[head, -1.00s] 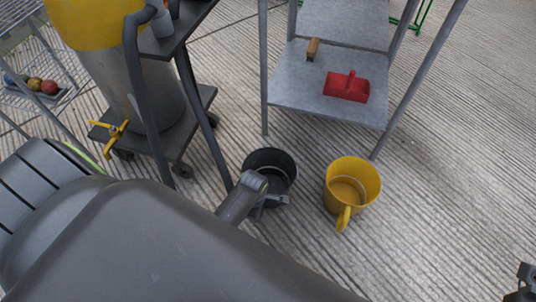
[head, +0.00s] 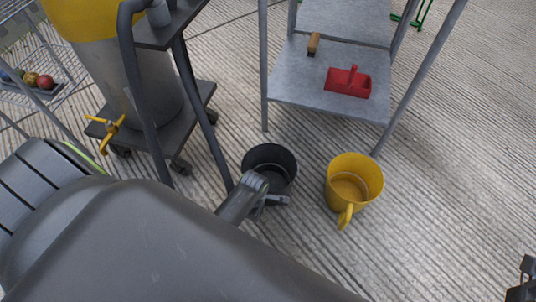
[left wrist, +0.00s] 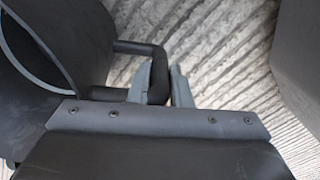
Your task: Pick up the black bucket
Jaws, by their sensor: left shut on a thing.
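The black bucket (head: 262,156) stands on the ribbed floor in the head view, left of the yellow bucket. My left gripper (head: 272,199) is at its near side, and my arm hides part of the bucket. In the left wrist view the bucket (left wrist: 52,52) fills the left side, and its dark handle (left wrist: 158,72) runs between the fingers of my left gripper (left wrist: 168,88), which is shut on it. My right gripper (head: 526,278) shows only in part at the lower right edge of the head view.
A yellow bucket (head: 354,176) stands close to the right. Behind is a grey metal shelf (head: 320,92) with a red dustpan (head: 348,82) and a brush (head: 314,43). A wheeled cart (head: 190,125) with a large bin (head: 148,85) stands at the left. Floor at the right is clear.

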